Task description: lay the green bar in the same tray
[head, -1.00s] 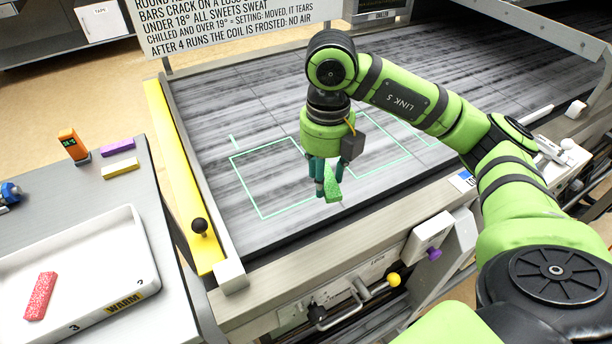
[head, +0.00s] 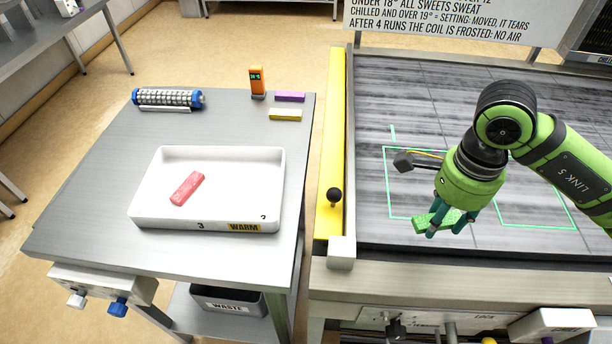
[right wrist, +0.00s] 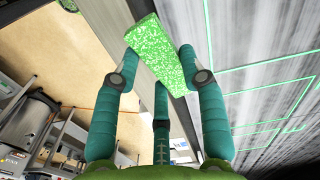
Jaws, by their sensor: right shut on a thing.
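The green bar (head: 432,222) is speckled and held between the teal fingers of my right gripper (head: 450,226), above the front part of the grey belt. In the right wrist view the bar (right wrist: 156,55) shows at the fingertips, with fingers on both sides of it. The white tray (head: 262,178), marked 3 and WARM, stands on the metal table to the left. A red-pink bar (head: 187,188) lies tilted in the left half of its floor; the right half is bare. My left gripper is not in view.
A yellow rail (head: 335,150) with a black knob (head: 334,196) stands between table and belt. Behind the tray are a purple block (head: 290,96), a yellow block (head: 285,114), an orange meter (head: 257,82) and a blue-ended roller (head: 168,98). Green outlines mark the belt.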

